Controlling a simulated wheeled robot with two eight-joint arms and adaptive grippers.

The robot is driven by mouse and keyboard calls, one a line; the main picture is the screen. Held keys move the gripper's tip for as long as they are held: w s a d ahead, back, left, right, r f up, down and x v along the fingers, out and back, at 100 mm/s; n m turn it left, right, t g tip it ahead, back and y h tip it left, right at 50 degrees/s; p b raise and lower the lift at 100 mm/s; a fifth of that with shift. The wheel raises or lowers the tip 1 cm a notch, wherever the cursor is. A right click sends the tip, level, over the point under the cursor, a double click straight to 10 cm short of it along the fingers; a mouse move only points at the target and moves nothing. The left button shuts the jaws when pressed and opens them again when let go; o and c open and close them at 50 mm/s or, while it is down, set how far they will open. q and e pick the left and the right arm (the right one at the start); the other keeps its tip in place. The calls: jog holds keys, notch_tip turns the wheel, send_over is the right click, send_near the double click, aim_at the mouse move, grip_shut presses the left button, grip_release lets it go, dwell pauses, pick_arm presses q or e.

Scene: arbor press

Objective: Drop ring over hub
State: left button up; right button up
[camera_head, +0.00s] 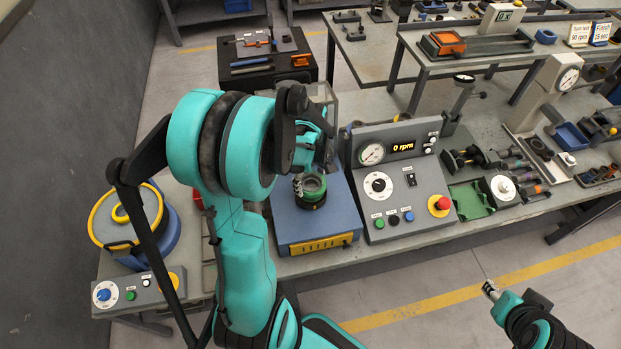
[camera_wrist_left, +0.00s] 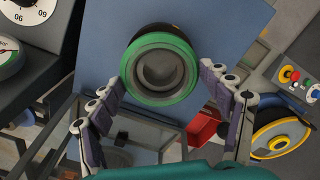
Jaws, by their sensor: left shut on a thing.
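The green ring (camera_wrist_left: 160,96) is between the fingertips of my left gripper (camera_wrist_left: 160,84), which is shut on it. In the left wrist view a grey, round hub (camera_wrist_left: 159,70) shows through the ring's opening, and the two look lined up. I cannot tell whether the ring is seated or just above the hub. In the head view my left gripper (camera_head: 300,181) is over the blue machine (camera_head: 285,220), beside the hub's dark base (camera_head: 311,203). My right gripper (camera_head: 489,288) is small at the lower right, away from the bench; its opening is unclear.
A control panel (camera_head: 402,180) reading 0 rpm stands right of the blue machine. A yellow-rimmed round device (camera_head: 108,218) is at the left, with a small button box (camera_head: 135,293) in front. A clear guard (camera_wrist_left: 140,130) and a red bin (camera_wrist_left: 201,128) show near the fingers.

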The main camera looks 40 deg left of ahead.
pick_arm(q)
jog(key=shift+f+b, duration=0.85)
jog(key=shift+f, duration=0.15)
jog(key=o, duration=1.3)
jog(key=shift+r, duration=0.15)
notch_tip(320, 180, up, 12)
jog(key=shift+f, duration=0.1)
